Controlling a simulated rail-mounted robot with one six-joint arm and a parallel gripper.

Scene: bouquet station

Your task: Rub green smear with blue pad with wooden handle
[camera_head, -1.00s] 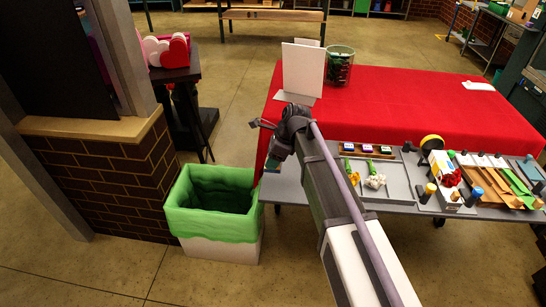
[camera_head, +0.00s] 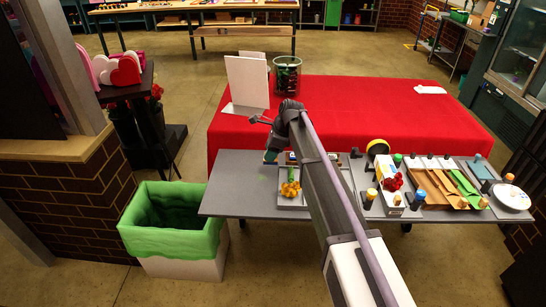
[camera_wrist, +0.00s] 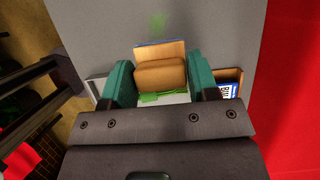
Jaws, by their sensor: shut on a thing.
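The blue pad with wooden handle shows in the wrist view. Its wooden handle (camera_wrist: 160,74) is between my gripper's (camera_wrist: 160,80) teal fingers, which are shut on it. A thin blue edge of the pad (camera_wrist: 160,43) shows beyond the handle; its underside is hidden. The green smear (camera_wrist: 157,22) is a faint patch on the grey tabletop, just beyond the pad in the wrist view and apart from it in the picture. In the head view my gripper (camera_head: 270,157) is over the left part of the grey table, with the pad mostly hidden.
The grey table (camera_head: 230,190) has bare room at its left end. Trays with flowers (camera_head: 291,188) and tools (camera_head: 440,185) lie to the right. A red-covered table (camera_head: 370,110) adjoins behind. A green-lined bin (camera_head: 165,240) stands at the left front.

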